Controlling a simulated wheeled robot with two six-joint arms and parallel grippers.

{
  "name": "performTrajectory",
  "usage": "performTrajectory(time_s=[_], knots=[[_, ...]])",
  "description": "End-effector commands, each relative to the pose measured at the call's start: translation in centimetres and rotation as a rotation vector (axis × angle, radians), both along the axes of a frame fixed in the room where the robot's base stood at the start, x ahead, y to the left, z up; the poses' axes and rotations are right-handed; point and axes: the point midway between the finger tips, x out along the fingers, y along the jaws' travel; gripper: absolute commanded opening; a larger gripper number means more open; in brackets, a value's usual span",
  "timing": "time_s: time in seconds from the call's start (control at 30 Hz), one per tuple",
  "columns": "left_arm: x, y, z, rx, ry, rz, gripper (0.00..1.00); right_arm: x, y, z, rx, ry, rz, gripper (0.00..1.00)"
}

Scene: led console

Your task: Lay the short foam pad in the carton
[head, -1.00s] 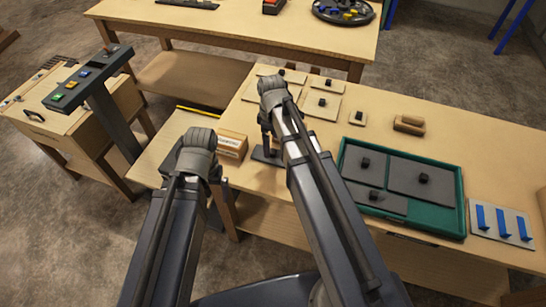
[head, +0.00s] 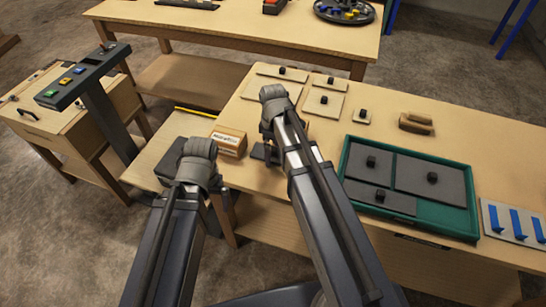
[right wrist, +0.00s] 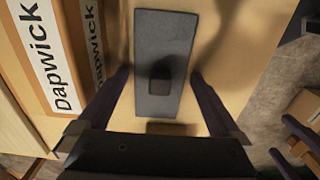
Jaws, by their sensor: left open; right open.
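A narrow grey foam pad (right wrist: 157,28) with a dark square knob lies flat on the table in the right wrist view; its dark edge (head: 258,153) also shows beneath my right gripper in the head view. My right gripper (head: 268,143) is open above it, with one finger on each side of the pad and not touching it. The brown carton (head: 228,142), labelled "Dapwick" in the right wrist view (right wrist: 62,60), stands just left of the pad. Its inside is not visible. My left gripper (head: 172,173) is open, mostly hidden behind its own wrist, at the table's left part.
A green tray (head: 463,222) holds several dark grey pads with black knobs. Beige plates (head: 322,103) with knobs, a brown block (head: 415,123) and a plate with blue strips (head: 515,222) lie on the table. A console with coloured buttons (head: 75,78) stands left.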

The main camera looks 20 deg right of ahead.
Motion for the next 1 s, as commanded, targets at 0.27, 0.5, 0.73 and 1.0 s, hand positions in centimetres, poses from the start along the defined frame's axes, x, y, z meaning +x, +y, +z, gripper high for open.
performTrajectory(time_s=[0.27,0.5,0.73,1.0], knots=[[0.01,0.00,0.09,0.000,0.000,0.000,1.00,0.00,0.01,0.09,0.000,0.000,0.000,0.78],[0.00,0.00,0.08,0.000,0.000,0.000,1.00,-0.01,0.01,0.08,0.000,0.000,0.000,0.51],[0.01,0.00,0.08,0.000,0.000,0.000,1.00,-0.01,0.01,0.08,0.000,0.000,0.000,0.27],[0.00,0.00,0.22,0.000,0.000,0.000,1.00,-0.01,0.01,0.22,0.000,0.000,0.000,0.18]])
